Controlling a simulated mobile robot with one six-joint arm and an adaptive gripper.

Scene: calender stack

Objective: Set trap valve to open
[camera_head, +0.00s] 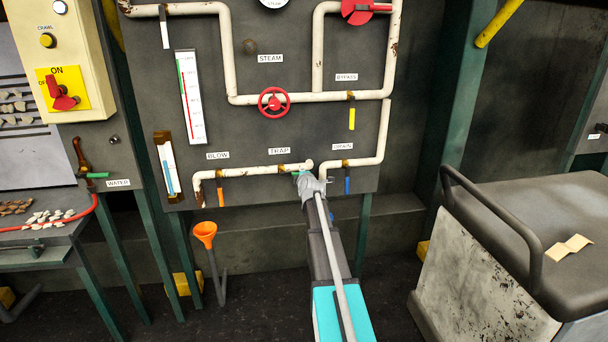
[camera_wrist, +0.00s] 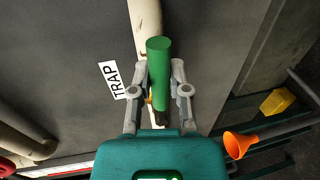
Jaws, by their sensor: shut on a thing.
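The trap valve has a green handle. In the head view only a small green part of the handle (camera_head: 296,173) shows, on the white pipe below the TRAP label (camera_head: 279,151). My gripper (camera_head: 308,181) covers the rest. In the wrist view the green handle (camera_wrist: 159,60) stands between the two grey fingers of my gripper (camera_wrist: 160,82), which are shut on it. The handle appears roughly in line with the white pipe (camera_wrist: 145,22) behind it. The valve body is mostly hidden. The TRAP label (camera_wrist: 114,81) is beside the handle.
A blow valve with an orange handle (camera_head: 220,195) and a drain valve with a blue handle (camera_head: 347,183) hang on either side. A red handwheel (camera_head: 274,102) is above. An orange funnel (camera_head: 205,233) stands below left. A black-topped cart (camera_head: 535,225) is at right.

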